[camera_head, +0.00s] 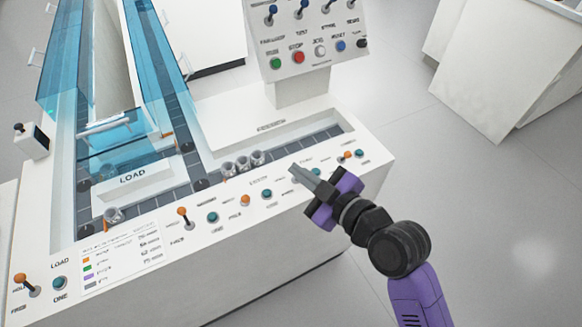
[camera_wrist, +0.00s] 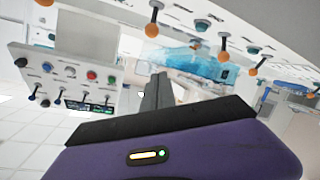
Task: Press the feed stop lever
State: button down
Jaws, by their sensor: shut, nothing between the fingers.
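My gripper (camera_head: 292,169) is shut and empty, its grey fingers over the right part of the white console's front control strip (camera_head: 225,232). The fingers also show in the wrist view (camera_wrist: 156,92). Orange-tipped levers stand along the strip: one at far left (camera_head: 20,278), one left of centre (camera_head: 182,212), one in the middle (camera_head: 245,200) and one right of the fingers (camera_head: 347,155). The wrist view shows orange-tipped levers (camera_wrist: 223,55) hanging inverted. I cannot read which lever is the feed stop. The fingers hide part of the strip; whether they touch it is unclear.
Teal buttons (camera_head: 267,195) sit between the levers. An upright panel (camera_head: 310,35) with blue-tipped levers and coloured buttons rises behind. A LOAD block (camera_head: 132,180) and blue clear covers (camera_head: 150,70) are at left.

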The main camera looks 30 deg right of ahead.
jog(key=v, duration=0.2)
jog(key=r+v, duration=0.1)
jog(key=v, duration=0.1)
jog(key=shift+s+d, duration=0.1)
jog(key=shift+s, duration=0.1)
dwell(0.4)
jog(key=s+d+r+m+t+h, duration=0.3)
jog(key=s+d+m+h, duration=0.15)
jog(key=m, duration=0.25)
jog(key=s+a+f+g+y, duration=0.1)
jog(key=s+a, duration=0.1)
jog(key=s, duration=0.8)
jog(key=s+a+f+g+p, duration=0.1)
jog(key=s+a+f+g, duration=0.1)
jog(key=s, duration=0.9)
jog(key=shift+s+a+f+m+y, duration=0.2)
jog(key=shift+a+f+m+y, duration=0.15)
jog(key=shift+a, duration=0.45)
